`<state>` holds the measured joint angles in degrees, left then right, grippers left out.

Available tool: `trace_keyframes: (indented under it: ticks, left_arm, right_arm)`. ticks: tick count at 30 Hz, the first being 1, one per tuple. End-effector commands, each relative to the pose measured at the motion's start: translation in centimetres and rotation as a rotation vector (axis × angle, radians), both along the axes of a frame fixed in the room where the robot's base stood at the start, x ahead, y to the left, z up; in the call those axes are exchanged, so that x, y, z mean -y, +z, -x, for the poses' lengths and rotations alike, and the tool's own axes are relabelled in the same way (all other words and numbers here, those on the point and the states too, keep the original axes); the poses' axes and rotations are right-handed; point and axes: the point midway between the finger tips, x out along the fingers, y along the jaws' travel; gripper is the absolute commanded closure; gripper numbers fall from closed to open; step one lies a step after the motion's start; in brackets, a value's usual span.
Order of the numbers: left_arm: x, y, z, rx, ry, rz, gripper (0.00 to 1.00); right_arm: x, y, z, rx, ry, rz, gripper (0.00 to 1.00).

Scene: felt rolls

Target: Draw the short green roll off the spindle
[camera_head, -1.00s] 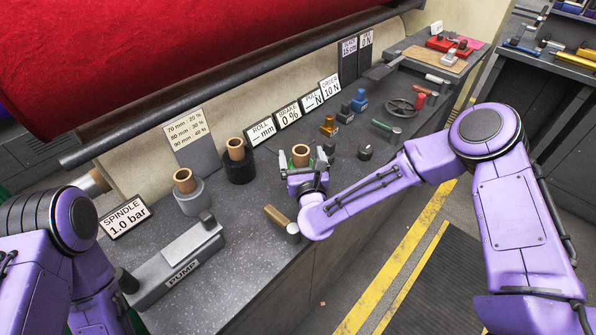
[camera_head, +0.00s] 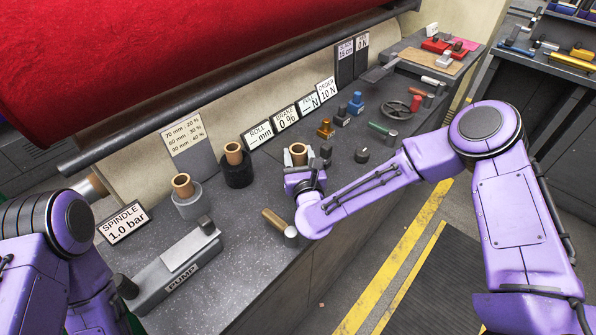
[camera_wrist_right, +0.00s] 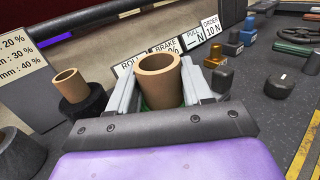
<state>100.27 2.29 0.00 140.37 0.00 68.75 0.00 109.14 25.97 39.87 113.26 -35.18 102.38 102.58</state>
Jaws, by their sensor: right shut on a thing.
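The short green roll shows mostly as its brown core (camera_wrist_right: 157,82), with a sliver of green low between the fingers in the right wrist view. A spindle sign (camera_head: 123,222) reads 1.0 bar. My left arm is at the left edge; its gripper does not show.
A black roll (camera_head: 238,172) and a grey roll (camera_head: 188,205) stand to the left. The pump (camera_head: 175,270) and a brown-and-grey cylinder (camera_head: 275,220) lie nearer the front. Signs (camera_head: 287,117), knobs and a handwheel (camera_head: 397,109) are behind and to the right. A big red roll hangs above.

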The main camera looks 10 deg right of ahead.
Motion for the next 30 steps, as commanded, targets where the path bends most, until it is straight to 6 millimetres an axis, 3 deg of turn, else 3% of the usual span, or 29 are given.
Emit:
trace_keyframes:
  ticks: [19, 30]
  left_arm:
    - [0.0, 1.8, 0.0, 0.0, 0.0, 0.0, 0.57]
    - [0.0, 1.8, 0.0, 0.0, 0.0, 0.0, 0.57]
  right_arm:
    - [0.0, 3.2, 0.0, 0.002, 0.0, -0.002, 0.99]
    - [0.0, 3.3, 0.0, 0.002, 0.0, -0.001, 0.99]
